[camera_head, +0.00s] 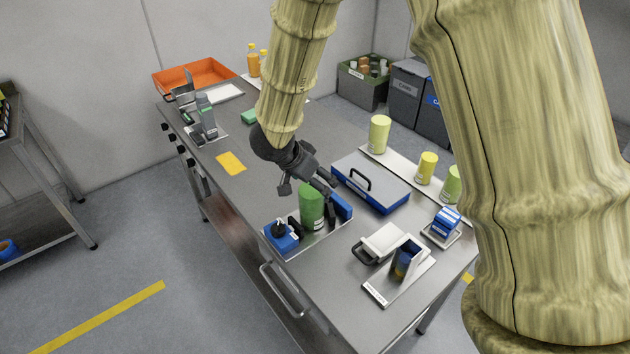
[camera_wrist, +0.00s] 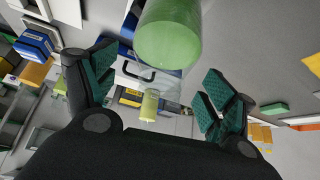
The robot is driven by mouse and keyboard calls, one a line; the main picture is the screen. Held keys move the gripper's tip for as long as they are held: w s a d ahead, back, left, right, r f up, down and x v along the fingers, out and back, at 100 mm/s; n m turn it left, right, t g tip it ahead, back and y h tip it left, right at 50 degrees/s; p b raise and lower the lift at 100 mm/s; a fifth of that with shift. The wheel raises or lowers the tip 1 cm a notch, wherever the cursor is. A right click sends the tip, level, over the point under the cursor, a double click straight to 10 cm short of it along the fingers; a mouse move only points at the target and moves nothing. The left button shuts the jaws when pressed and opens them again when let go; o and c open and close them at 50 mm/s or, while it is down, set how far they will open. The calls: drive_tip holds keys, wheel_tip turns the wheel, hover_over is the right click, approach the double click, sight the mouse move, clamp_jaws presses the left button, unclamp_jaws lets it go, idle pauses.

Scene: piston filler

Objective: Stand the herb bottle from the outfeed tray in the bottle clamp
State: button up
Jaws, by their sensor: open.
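A green bottle (camera_head: 311,205), the likely herb bottle, stands upright in the bottle clamp (camera_head: 284,237), which has blue blocks and a black knob on a grey plate. My gripper (camera_head: 308,200) is open at the bottle, with a dark finger on either side in the picture. In the wrist view the green bottle (camera_wrist: 168,42) shows large above the gap between the spread green-padded fingers (camera_wrist: 152,88). I see no finger touching it. Whether the clamp's jaws press on the bottle is hidden.
A long pale tray (camera_head: 404,168) at the back right holds pale green and yellow bottles. A blue case (camera_head: 371,182) lies behind the clamp. A white-topped tool (camera_head: 382,242) and a dark blue holder (camera_head: 408,260) stand at the front right. Bare tabletop lies left of the clamp.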

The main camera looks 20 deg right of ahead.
drive_tip(key=v, duration=1)
drive_tip(key=shift+r+b, duration=0.3)
drive_tip(key=shift+b, duration=0.05)
drive_tip(key=shift+s+a, duration=0.1)
drive_tip(key=shift+c, duration=0.2)
idle(1.3)
